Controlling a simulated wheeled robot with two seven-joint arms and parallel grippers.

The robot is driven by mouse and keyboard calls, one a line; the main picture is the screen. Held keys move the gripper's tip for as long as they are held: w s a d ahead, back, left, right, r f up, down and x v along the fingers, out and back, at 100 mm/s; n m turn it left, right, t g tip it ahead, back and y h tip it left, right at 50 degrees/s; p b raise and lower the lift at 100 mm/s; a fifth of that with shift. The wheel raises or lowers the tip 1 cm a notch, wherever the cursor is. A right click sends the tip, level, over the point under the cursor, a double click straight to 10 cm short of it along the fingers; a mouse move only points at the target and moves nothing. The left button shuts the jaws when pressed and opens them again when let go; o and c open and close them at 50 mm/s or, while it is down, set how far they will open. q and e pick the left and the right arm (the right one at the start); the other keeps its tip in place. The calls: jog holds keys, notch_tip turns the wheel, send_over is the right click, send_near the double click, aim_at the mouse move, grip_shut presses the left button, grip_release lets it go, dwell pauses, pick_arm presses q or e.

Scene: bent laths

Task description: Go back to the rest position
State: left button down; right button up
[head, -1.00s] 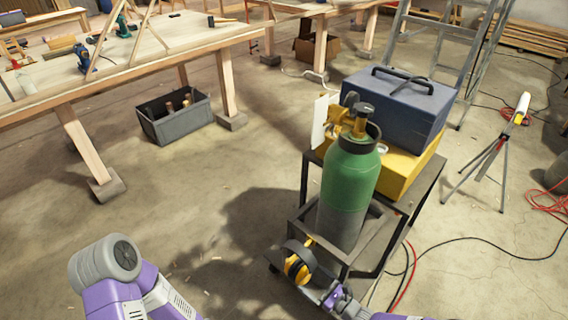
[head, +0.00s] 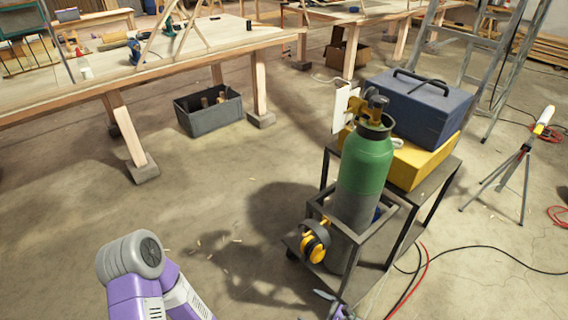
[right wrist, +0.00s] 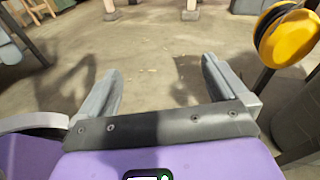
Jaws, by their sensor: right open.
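My right gripper (head: 330,298) shows at the bottom edge of the head view, below and a little right of a pair of yellow ear defenders (head: 315,240). In the right wrist view its two grey fingers (right wrist: 160,85) stand wide apart with only bare floor between them. The ear defenders also show there (right wrist: 290,36), at the upper right, apart from the fingers. They hang at the cart's near left side, beside the green gas cylinder (head: 365,165). My left arm's purple and grey links are at the lower left; its gripper is out of view.
The black cart (head: 408,236) carries the cylinder, a yellow case (head: 408,167) and a blue toolbox (head: 425,108). A work lamp on a tripod (head: 527,160) stands at the right, near cables. A wooden bench (head: 200,45) and a grey bin (head: 212,116) are behind. Floor left of the cart is open.

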jog(key=s+a+r+n+g+h+p, duration=0.1)
jog(key=s+a+n+g, duration=0.2)
jog(key=s+n+g, duration=0.25)
jog(key=s+a+r+n+g+h+p, duration=0.1)
jog(key=s+a+n+g, duration=0.25)
jog(key=s, duration=0.25)
jog(key=s+d+r+n+h+p, duration=0.3)
jog(key=d+r+n+h, duration=0.3)
jog(key=n, duration=0.6)
jog(key=shift+s+r+t+h+p, duration=0.3)
jog(key=shift+s+r+h+p, duration=0.1)
jog(key=shift+s+r+h, duration=0.35)
jog(key=shift+d, duration=0.1)
